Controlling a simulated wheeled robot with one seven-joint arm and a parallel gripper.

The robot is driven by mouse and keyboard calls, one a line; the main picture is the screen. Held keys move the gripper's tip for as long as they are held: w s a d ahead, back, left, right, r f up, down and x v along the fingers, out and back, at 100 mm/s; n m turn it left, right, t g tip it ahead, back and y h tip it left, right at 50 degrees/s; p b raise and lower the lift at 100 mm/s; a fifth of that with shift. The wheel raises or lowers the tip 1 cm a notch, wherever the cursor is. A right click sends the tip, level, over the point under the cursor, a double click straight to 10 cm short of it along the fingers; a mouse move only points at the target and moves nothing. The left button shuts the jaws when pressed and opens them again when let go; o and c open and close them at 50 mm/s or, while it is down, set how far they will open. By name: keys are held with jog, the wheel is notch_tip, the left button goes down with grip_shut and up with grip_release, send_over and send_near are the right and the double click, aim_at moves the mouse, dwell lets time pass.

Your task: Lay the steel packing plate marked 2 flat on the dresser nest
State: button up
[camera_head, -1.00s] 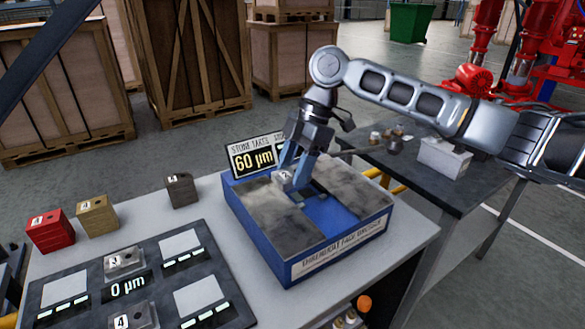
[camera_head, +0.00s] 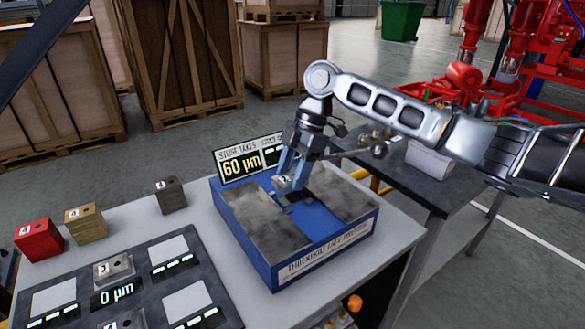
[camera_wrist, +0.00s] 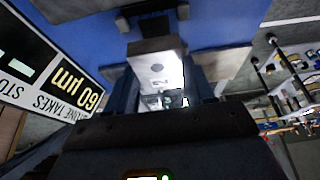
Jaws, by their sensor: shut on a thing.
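My gripper (camera_head: 290,180) is shut on a small grey steel plate (camera_head: 284,183) over the back part of the blue dresser. In the wrist view the plate (camera_wrist: 157,72) sits between the fingers, with a mark like a 2 partly in glare. The blue dresser (camera_head: 318,212) has two grey stone slabs with a blue channel between them. The nest (camera_head: 292,199) seems to be the dark recess at the channel's back, partly hidden by the gripper. The plate is near it; I cannot tell whether it touches.
A display reading 60 µm (camera_head: 241,164) stands behind the dresser. A dark gauge board (camera_head: 120,285) with plates marked 3 and 4 lies at left. Red (camera_head: 40,240), tan (camera_head: 86,222) and dark (camera_head: 171,195) blocks stand behind it. A dark bench (camera_head: 450,185) is at right.

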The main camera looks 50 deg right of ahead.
jog(key=shift+f+b, duration=0.6)
jog(key=shift+f, duration=0.85)
jog(key=shift+f+b, duration=0.3)
jog(key=shift+f, duration=0.4)
jog(key=o, duration=1.5)
jog(key=shift+b+v, duration=0.45)
jog(key=shift+v, duration=3.45)
jog(key=shift+r+p, duration=2.3)
jog(key=shift+r, duration=0.7)
